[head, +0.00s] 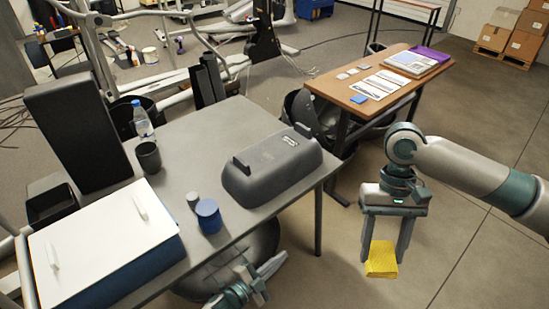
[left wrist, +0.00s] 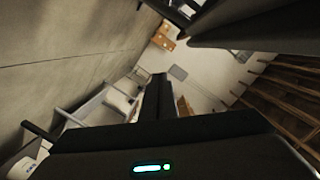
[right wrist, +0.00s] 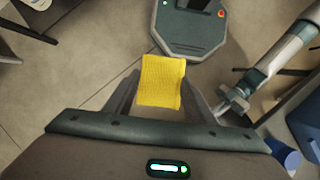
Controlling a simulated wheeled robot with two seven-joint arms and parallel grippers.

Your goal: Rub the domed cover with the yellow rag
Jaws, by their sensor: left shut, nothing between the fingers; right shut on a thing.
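The domed cover (head: 272,165), a dark grey moulded housing with raised ends, sits on the right part of the grey table (head: 180,125) in the head view. The yellow rag (head: 381,259) hangs between the fingers of my right gripper (head: 382,250), which is shut on it. They are over open floor, right of the table and apart from the cover. The rag also shows in the right wrist view (right wrist: 162,82). My left gripper (head: 272,266) is shut and empty, low beside the table's front edge. The left wrist view shows only dark gripper parts and the room.
A blue cup (head: 208,215), a small grey cylinder (head: 193,200), a dark mug (head: 148,157) and a bottle (head: 143,121) stand left of the cover. A white-topped blue box (head: 105,240) lies at the front left. A wooden desk (head: 380,80) stands behind right.

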